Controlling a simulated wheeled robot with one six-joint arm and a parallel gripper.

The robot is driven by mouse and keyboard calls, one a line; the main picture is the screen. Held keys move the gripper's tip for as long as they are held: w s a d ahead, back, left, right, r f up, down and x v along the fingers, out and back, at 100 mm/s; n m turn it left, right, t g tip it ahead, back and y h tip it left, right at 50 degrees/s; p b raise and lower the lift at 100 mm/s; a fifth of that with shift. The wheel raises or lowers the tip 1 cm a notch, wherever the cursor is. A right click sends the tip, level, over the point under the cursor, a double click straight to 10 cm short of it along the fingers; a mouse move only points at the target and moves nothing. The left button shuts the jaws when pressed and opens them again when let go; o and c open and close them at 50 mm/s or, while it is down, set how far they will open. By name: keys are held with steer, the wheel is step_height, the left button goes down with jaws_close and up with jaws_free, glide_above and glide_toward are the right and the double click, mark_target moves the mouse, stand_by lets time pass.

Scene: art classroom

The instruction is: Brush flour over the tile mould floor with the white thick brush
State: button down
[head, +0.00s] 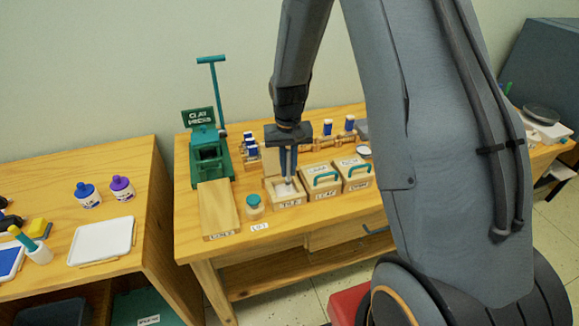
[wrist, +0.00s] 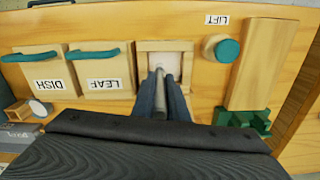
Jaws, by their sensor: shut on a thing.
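The tile mould (head: 271,198) is an open wooden box with a pale floor, at the middle of the workbench. It also shows in the wrist view (wrist: 143,56), straight ahead of the fingers. My gripper (head: 288,174) points down over it and is shut on the white thick brush (wrist: 159,82). The brush appears as a pale shaft between the fingers. Its tip (head: 289,182) is inside the mould's outline, at or just above the floor; I cannot tell if it touches. Whether the pale floor is flour is unclear.
The lidded leaf mould (head: 320,182) and dish mould (head: 354,174), with teal handles, stand right of the tile mould. A rack of blue-and-white items (head: 326,128) is behind.

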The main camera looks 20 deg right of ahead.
steer(key=shift+a, duration=0.3)
steer(key=shift+a, duration=0.15)
steer(key=shift+a, duration=0.4)
steer(key=shift+a, duration=0.2)
steer(key=shift+a+p, duration=0.25)
steer(key=shift+p, duration=0.05)
steer(key=shift+d, duration=0.2)
steer(key=shift+d, duration=0.3)
steer(key=shift+d, duration=0.15)
steer(key=shift+d, duration=0.4)
